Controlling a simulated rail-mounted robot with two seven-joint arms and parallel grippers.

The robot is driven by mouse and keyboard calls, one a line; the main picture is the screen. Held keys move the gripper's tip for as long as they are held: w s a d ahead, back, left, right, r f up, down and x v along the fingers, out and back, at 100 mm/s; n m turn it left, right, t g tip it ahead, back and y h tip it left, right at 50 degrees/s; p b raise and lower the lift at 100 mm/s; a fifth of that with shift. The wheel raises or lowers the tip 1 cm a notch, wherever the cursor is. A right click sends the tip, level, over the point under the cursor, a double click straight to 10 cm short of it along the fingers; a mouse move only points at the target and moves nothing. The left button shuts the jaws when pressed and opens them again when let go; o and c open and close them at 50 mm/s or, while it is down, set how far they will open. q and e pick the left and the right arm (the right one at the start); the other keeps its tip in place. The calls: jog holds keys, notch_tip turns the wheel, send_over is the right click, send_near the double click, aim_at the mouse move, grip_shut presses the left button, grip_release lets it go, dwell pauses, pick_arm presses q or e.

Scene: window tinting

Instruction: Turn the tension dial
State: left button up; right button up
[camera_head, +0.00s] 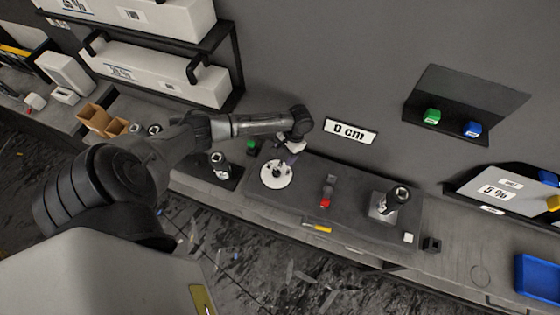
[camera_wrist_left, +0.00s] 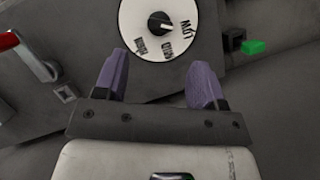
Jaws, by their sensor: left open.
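The tension dial (camera_head: 274,183) is a white disc with a dark centre knob, set on the grey bench unit. In the left wrist view the dial (camera_wrist_left: 135,15) shows at the top, with printed words around a knob and pointer; its upper part is cut off. My left gripper (camera_head: 288,157) is over the dial's far edge. In the wrist view its two purple fingers (camera_wrist_left: 158,78) are apart with nothing between them, just short of the dial. My right gripper is not in view.
A red-ended lever (camera_head: 326,193) and a dark roller post (camera_head: 395,196) stand right of the dial; another post (camera_head: 220,165) stands left. A "0 cm" sign (camera_head: 351,131) is on the wall. A green block (camera_wrist_left: 253,46) lies near the dial. A blue tray (camera_head: 538,280) is at the right.

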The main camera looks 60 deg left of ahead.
pick_arm(q)
jog(key=shift+v, duration=2.55)
